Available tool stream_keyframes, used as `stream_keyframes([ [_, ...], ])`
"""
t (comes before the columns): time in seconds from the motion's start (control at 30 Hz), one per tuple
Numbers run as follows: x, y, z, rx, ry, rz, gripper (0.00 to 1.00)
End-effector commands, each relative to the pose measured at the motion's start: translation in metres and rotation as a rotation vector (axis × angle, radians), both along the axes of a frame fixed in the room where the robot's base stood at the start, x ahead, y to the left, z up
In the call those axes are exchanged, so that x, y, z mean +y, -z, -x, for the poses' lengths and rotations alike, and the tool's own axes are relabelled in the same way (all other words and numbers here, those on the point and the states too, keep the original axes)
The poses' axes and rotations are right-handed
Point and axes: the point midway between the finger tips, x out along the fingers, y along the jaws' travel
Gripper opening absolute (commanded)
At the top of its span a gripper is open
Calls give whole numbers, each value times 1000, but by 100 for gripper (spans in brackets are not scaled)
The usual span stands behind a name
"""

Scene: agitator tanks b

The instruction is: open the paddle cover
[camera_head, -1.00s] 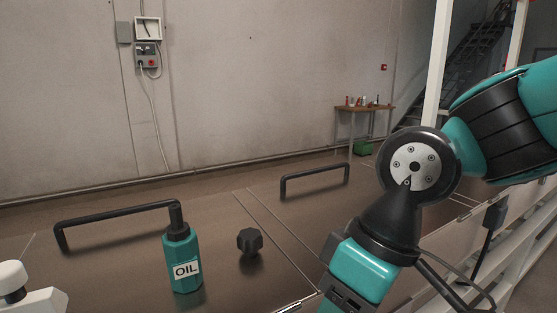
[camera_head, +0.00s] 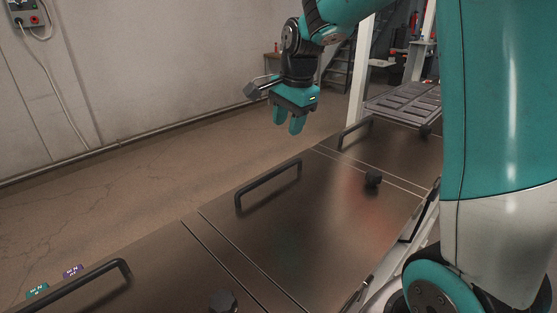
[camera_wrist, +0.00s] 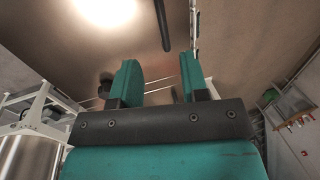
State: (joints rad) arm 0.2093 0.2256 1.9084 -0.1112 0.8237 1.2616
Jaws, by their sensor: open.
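A brown metal cover (camera_head: 310,215) lies flat and shut in the middle of the head view, with a black bar handle (camera_head: 268,185) along its far side and a black knob (camera_head: 373,180) near its front edge. I cannot tell from any mark whether this is the paddle cover. My gripper (camera_head: 289,124) hangs above the far side of the covers, fingers down, apart and empty, clear of the handle. In the wrist view its teal fingers (camera_wrist: 155,80) are spread. A black handle (camera_wrist: 162,25) shows beyond them there, with a knob (camera_wrist: 105,82) to the left.
Neighbouring covers carry their own handles, one at the lower left (camera_head: 90,285) and one farther back (camera_head: 355,132). Another knob (camera_head: 224,302) stands at the bottom. A grey ribbed panel (camera_head: 405,103) and a white post (camera_head: 361,70) are behind. Green and purple labels (camera_head: 73,271) show at lower left.

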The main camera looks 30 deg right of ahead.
Motion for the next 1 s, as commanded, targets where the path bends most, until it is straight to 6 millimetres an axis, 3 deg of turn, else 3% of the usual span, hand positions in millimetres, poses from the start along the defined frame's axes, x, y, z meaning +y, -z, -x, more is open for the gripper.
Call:
stream_keyframes([
  [0.3, 4, 72, -13, 6, -5, -1, 41],
  [0.5, 5, 109, -20, 4, -4, 0, 41],
  [0.7, 5, 129, -24, 1, -3, 0, 41],
  [1.0, 4, 133, -25, -1, -3, 0, 41],
])
